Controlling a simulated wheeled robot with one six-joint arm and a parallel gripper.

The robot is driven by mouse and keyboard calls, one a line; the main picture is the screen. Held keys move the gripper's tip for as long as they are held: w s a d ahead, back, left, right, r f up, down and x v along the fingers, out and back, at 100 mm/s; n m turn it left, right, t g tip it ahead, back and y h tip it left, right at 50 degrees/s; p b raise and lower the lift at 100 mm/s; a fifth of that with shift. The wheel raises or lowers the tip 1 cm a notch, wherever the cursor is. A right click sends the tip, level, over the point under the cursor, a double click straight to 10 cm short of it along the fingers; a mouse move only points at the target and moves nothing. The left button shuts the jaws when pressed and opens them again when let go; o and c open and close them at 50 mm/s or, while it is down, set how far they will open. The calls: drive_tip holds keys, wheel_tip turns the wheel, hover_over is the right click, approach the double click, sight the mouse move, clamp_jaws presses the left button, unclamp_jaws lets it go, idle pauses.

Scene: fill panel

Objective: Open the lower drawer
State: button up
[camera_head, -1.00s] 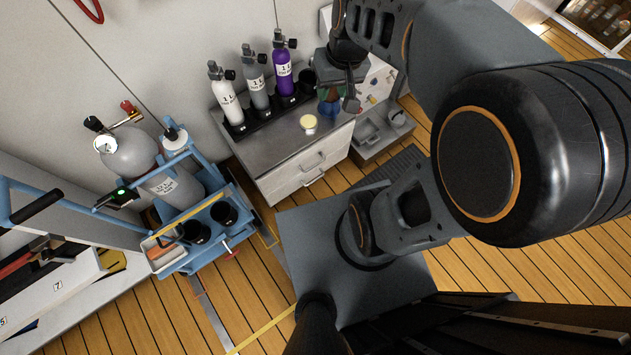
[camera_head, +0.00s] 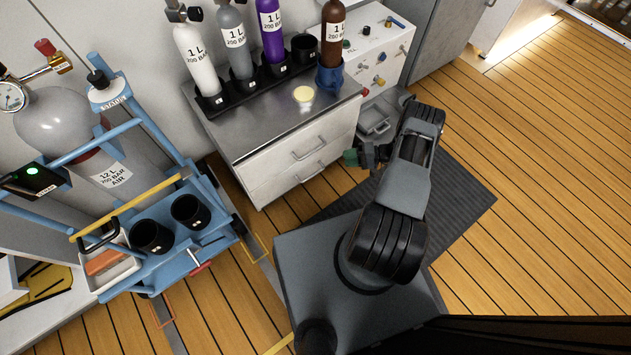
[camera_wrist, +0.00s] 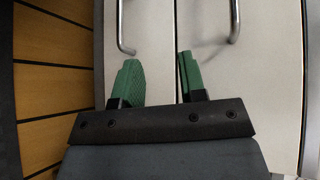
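The white cabinet has two closed drawers under its grey top. The lower drawer (camera_head: 283,186) has a metal bar handle (camera_head: 311,173), and the upper drawer (camera_head: 285,155) has a similar one. My gripper (camera_head: 357,157) is low, just right of the drawer fronts. In the wrist view the drawer fronts stand side by side, with the floor on the left. The lower drawer's handle (camera_wrist: 121,30) is ahead of the left green finger, and the upper drawer's handle (camera_wrist: 235,20) is further right. My gripper (camera_wrist: 160,72) is open, with nothing between its fingers; the handle looks apart from them.
Several small bottles (camera_head: 270,30) and a yellowish disc (camera_head: 303,94) are on the cabinet top. A blue cart (camera_head: 185,262) with a large cylinder stands left. Wood floor is open at right.

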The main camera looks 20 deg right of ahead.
drive_tip(key=m+t+b, duration=0.1)
drive_tip(key=t+b, duration=0.1)
approach(315, 173)
drive_tip(key=f+v, duration=0.1)
drive_tip(key=v, duration=0.3)
drive_tip(key=shift+t, duration=0.3)
drive_tip(key=b+x, duration=0.2)
drive_tip(key=x, duration=1.1)
drive_tip(key=shift+a, duration=0.45)
drive_tip(key=shift+c, duration=0.3)
clamp_jaws()
